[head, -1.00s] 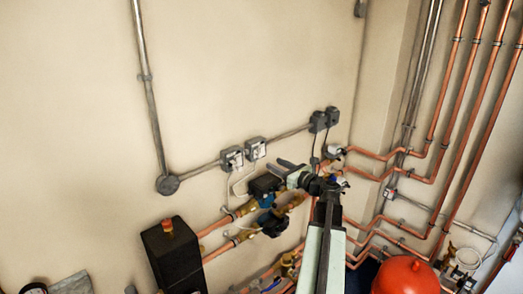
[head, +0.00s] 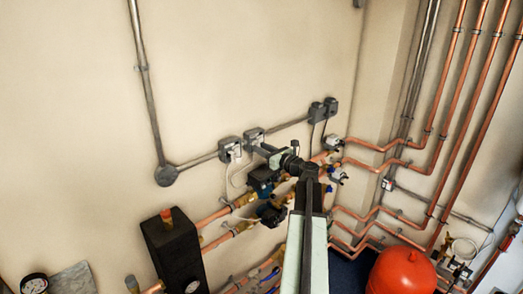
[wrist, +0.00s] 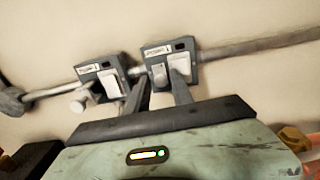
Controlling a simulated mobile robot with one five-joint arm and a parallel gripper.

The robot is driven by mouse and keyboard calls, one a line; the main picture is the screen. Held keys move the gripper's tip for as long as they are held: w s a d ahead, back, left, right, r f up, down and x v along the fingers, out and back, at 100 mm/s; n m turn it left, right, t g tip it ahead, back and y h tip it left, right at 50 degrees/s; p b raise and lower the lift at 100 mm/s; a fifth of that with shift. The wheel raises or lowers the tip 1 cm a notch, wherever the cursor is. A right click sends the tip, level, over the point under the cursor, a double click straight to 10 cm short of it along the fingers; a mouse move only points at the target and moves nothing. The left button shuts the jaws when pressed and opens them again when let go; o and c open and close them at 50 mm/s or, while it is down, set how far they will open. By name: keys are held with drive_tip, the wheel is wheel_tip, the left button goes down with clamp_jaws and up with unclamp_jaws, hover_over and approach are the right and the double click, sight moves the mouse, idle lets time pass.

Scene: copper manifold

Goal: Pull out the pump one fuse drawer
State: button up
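Two grey switched fuse boxes with white fronts are mounted on the wall, a left box (head: 230,149) and a right box (head: 253,135). Both also show in the wrist view, the left box (wrist: 101,81) and the right box (wrist: 184,50). Each has a small label too blurred to read, so I cannot tell which is pump one. The fingers overlap the lower part of the right box; contact is unclear. In the head view my gripper (head: 261,148) is just below the right box.
A grey conduit (head: 292,123) runs along the wall through the boxes to more grey boxes (head: 322,110). Below are copper pipes (head: 215,217) and dark pumps (head: 271,213). A red vessel (head: 403,273) stands lower right. The wall above is clear.

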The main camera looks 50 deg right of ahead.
clamp_jaws()
idle(1.2)
